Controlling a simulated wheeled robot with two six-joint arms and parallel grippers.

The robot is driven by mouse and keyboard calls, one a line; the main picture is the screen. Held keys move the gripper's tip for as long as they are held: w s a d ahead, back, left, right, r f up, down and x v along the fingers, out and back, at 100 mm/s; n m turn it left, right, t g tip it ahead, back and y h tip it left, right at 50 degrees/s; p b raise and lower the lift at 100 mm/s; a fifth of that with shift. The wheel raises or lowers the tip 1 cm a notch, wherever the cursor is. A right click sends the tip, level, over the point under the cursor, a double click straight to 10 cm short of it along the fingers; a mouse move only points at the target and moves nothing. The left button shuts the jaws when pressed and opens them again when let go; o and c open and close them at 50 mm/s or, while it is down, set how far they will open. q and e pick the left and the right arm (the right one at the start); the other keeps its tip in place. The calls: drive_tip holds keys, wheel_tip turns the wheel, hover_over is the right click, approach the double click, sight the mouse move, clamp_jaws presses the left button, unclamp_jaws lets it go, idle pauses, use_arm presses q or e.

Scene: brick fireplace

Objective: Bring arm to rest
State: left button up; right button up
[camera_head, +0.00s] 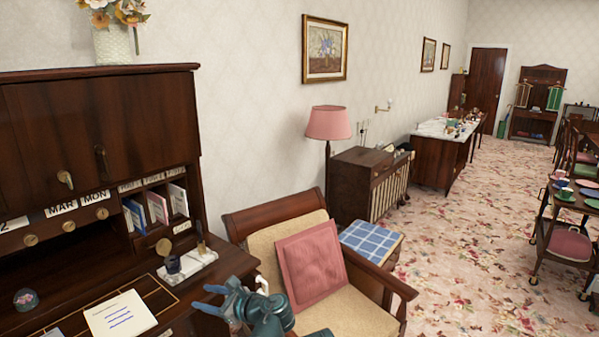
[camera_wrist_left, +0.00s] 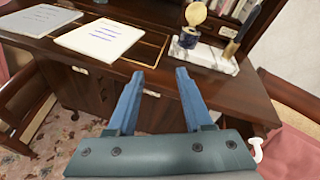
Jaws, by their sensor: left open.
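My left gripper (camera_head: 209,297) is at the front right edge of the dark wooden desk (camera_head: 214,268) in the head view. Its blue fingers are apart and nothing is between them. In the left wrist view the same gripper (camera_wrist_left: 158,78) points toward the front edge of the desk (camera_wrist_left: 228,95), with drawers below. A written notepad (camera_head: 120,315) lies on the desktop and also shows in the left wrist view (camera_wrist_left: 100,38). My right gripper shows in neither view.
A pen and ink stand (camera_head: 188,265) sits on the desk near the gripper. A wooden armchair with a pink cushion (camera_head: 311,265) stands just right of the desk. A pink lamp (camera_head: 328,123) and a low cabinet (camera_head: 350,180) stand behind it. Carpeted floor (camera_head: 455,265) is open at right.

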use_arm(q)
drive_tip(key=s+d+f+n+g+h, duration=0.1)
drive_tip(key=s+f+n+g+h, duration=0.2)
drive_tip(key=s+f+n+h, duration=0.35)
drive_tip(key=s+d+f+n+g+h, duration=0.1)
drive_tip(key=s+f+n+g+h, duration=0.25)
drive_tip(key=f+n, duration=0.55)
drive_tip(key=s+d+h, duration=0.1)
drive_tip(key=s+d, duration=0.3)
drive_tip(key=d, duration=0.3)
drive_tip(key=s+d+f+g+h, duration=0.1)
drive_tip(key=s+d, duration=0.4)
drive_tip(key=d, duration=0.3)
drive_tip(key=shift+d+n, duration=0.25)
drive_tip(key=shift+n, duration=0.1)
drive_tip(key=shift+d, duration=0.1)
